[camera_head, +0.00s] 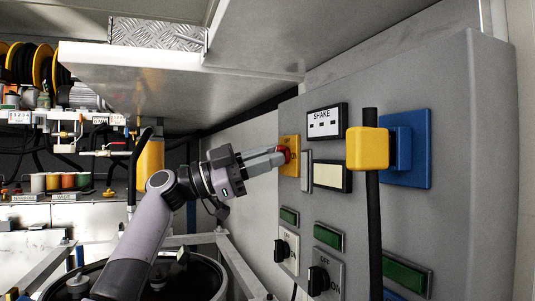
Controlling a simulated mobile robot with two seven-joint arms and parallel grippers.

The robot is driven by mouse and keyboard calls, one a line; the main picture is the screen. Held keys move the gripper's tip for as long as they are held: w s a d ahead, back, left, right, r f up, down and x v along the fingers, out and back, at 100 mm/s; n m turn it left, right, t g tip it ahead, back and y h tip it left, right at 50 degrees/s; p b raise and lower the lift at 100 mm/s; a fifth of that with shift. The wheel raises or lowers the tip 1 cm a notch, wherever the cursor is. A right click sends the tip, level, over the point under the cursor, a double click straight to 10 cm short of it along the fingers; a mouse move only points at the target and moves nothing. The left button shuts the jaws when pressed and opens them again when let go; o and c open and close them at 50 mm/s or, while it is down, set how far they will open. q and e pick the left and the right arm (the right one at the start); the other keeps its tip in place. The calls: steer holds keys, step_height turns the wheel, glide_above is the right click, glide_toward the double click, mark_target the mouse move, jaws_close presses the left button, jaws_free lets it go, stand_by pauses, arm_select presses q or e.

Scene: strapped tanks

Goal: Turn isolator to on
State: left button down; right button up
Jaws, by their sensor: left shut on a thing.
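A grey panel (451,160) fills the right side of the head view. The isolator is a red knob (285,153) on a yellow plate (292,142) near the panel's left edge. My left gripper (278,157) reaches in from the left and is shut on the red knob. The fingers hide most of the knob, so I cannot tell which way it is turned. My right gripper is not in view.
A yellow plug (367,148) with a black cable sits in a blue socket (408,148). Black rotary switches (318,281) and green indicators (328,236) are lower on the panel. A "SHAKE" display (323,122) is above. A metal shelf (180,72) overhangs my arm.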

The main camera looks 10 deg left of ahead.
arm_select(q)
steer(key=shift+r+m+g+y+p, duration=0.1)
steer(key=shift+m+g+y+p, duration=0.7)
steer(key=shift+m, duration=1.15)
steer(key=shift+r+m+g+y+p, duration=0.1)
steer(key=shift+m+g+p, duration=0.45)
steer(key=shift+m+p, duration=1.05)
steer(key=shift+m+g+y+p, duration=0.4)
steer(key=shift+m+g+p, duration=0.25)
steer(key=shift+m, duration=1.6)
steer(key=c, duration=1.1)
jaws_free()
steer(key=shift+c, duration=0.2)
steer(key=shift+a, duration=0.15)
